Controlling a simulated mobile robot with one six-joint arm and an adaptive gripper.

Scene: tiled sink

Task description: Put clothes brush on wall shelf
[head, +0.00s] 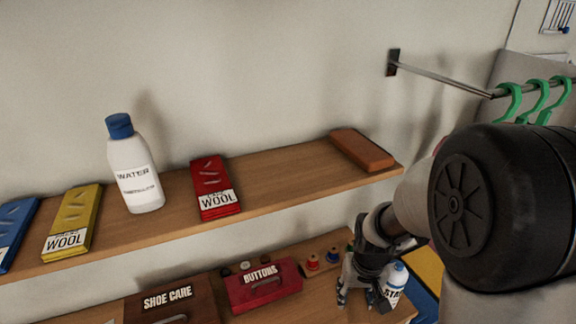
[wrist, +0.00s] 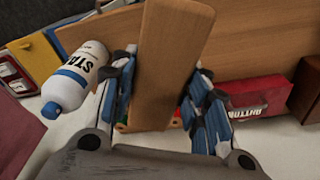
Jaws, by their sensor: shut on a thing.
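The clothes brush appears to be the long, plain wooden piece (wrist: 172,60) between my fingers in the wrist view; its bristles are not visible. My gripper (wrist: 160,105) is shut on it, with a blue-padded finger on each side. In the head view my gripper (head: 362,285) is at the lower right, below the upper wall shelf and beside the white starch bottle (head: 397,277). The brush cannot be made out there. The wooden wall shelf (head: 275,187) runs across the wall above the gripper.
The wall shelf holds a brown block (head: 362,150) at its right end, a red wool pack (head: 213,187), a water bottle (head: 134,165) and a yellow wool pack (head: 73,220). Bare board lies between the red pack and block. A red buttons box (head: 263,290) sits below.

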